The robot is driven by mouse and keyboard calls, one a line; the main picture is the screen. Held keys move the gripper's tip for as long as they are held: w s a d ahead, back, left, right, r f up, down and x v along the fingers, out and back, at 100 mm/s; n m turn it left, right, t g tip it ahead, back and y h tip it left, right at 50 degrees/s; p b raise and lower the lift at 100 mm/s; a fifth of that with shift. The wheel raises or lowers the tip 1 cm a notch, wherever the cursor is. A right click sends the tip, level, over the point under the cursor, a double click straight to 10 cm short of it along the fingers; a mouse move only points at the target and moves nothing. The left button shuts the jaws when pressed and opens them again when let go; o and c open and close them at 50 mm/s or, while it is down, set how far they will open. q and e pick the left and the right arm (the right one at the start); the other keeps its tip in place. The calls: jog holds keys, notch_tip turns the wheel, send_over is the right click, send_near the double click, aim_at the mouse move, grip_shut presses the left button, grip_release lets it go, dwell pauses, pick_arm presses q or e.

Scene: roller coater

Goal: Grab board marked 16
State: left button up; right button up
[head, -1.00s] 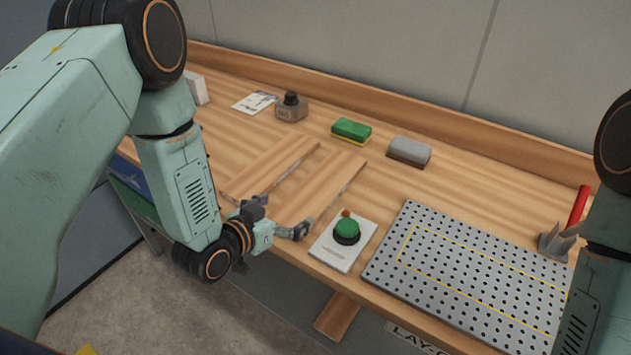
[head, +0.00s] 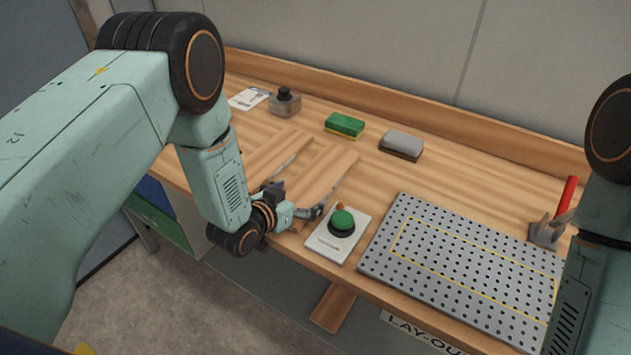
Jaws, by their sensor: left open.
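Two flat wooden boards lie side by side on the bench in the head view, a left board (head: 262,154) and a right board (head: 326,176). No number is readable on either, so I cannot tell which is marked 16. My left gripper (head: 294,201) is open at the near end of the right board, with one finger towards each of its long sides. The gripper hides part of that near end. I cannot tell whether the fingers touch the wood. My right arm shows at the right edge, but its gripper is out of view.
A green button on a pale plate (head: 323,246) stands just right of my left gripper. A perforated metal plate (head: 440,290) covers the bench's right part. Behind are a green sponge block (head: 345,124), a grey block (head: 401,145) and an inkpot-like object (head: 286,103). A red-handled scraper (head: 566,198) lies far right.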

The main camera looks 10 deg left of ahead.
pick_arm(q)
jog(key=shift+w+d+f, duration=0.1)
jog(key=shift+w, duration=0.1)
jog(key=shift+c, duration=1.1)
jog(key=shift+s, duration=0.15)
jog(key=c, duration=1)
